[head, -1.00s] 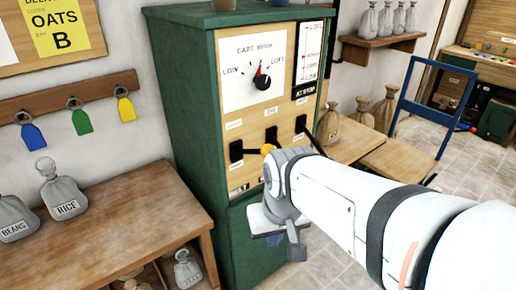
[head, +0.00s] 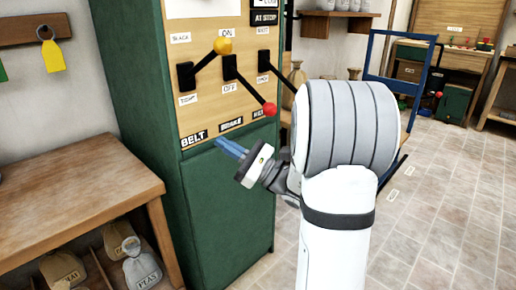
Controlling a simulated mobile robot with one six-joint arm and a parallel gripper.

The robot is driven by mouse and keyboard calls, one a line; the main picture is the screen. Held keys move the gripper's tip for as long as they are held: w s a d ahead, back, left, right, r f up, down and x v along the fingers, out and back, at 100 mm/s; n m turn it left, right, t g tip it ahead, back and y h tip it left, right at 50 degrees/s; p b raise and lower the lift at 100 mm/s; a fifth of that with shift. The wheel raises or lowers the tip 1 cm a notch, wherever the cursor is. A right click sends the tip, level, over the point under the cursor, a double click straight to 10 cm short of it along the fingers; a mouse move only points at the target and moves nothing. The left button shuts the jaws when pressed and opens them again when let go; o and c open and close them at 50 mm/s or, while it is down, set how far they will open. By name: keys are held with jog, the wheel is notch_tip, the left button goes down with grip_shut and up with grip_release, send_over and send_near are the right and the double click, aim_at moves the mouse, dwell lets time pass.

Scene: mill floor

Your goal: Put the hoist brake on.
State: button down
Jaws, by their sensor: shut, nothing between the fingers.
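The hoist brake lever has a red knob (head: 269,109) and stands in the middle slot of the wooden panel, above the word BRAKE. Its slot has ON at the top and OFF at the bottom, and the lever slants down toward the OFF end. My gripper (head: 230,147) has blue fingers, shut and empty. It appears below and left of the red knob, in front of the green cabinet (head: 232,210), and looks apart from the lever.
The belt lever with a yellow knob (head: 222,46) points up, left of the brake lever. A third lever (head: 280,78) on the right runs behind my arm, its knob hidden. A wooden bench (head: 75,200) stands left. Tiled floor is open at right.

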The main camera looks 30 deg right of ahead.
jog(key=d+f+m+t+h+b, duration=0.2)
jog(key=d+f+m+t+h, duration=0.1)
jog(key=d, duration=0.4)
jog(key=d+f+m+t+h+b, duration=0.2)
jog(key=d+f+m+t+h, duration=0.1)
jog(key=d+m+t+h, duration=0.2)
jog(key=shift+w+d+m+t+h, duration=0.4)
jog(key=shift+w+d+t, duration=0.05)
jog(key=shift+d+t, duration=0.6)
